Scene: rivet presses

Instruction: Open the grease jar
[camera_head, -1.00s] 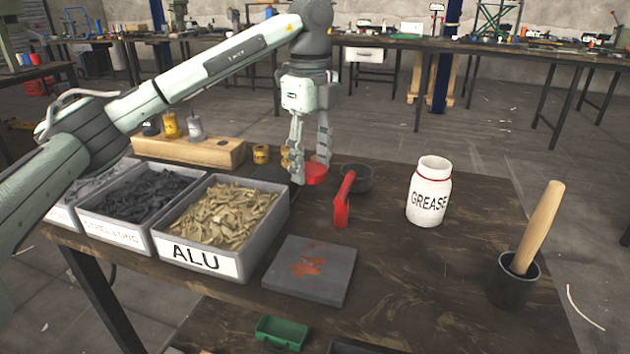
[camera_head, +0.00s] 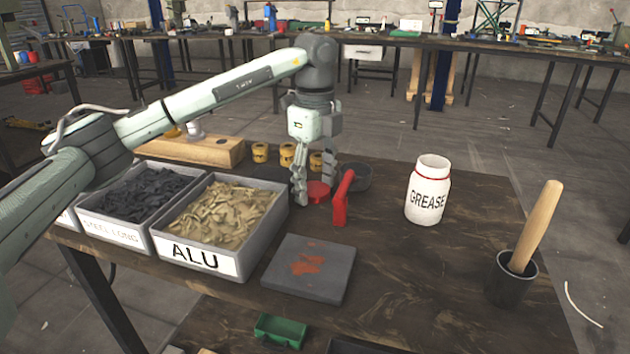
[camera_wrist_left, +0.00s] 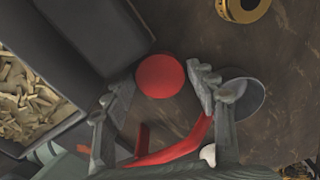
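The white grease jar (camera_head: 427,192) stands upright on the dark table, right of centre in the head view. A red band circles its neck, and no lid sits on its pale mouth. My left gripper (camera_head: 315,194) is well left of the jar, low over the table. Its fingers lie on both sides of a round red lid (camera_head: 319,190) and appear to touch its rim. In the left wrist view the red lid (camera_wrist_left: 160,76) fills the gap between the fingertips (camera_wrist_left: 162,82). Whether the lid touches the table is hard to tell. My right gripper is not in view.
A red-handled tool (camera_head: 341,200) and a dark bowl (camera_head: 357,177) stand close right of my left gripper. The ALU bin (camera_head: 205,258) is to its left, a grey plate (camera_head: 310,285) in front. A black cup with a wooden-handled tool (camera_head: 513,283) stands far right.

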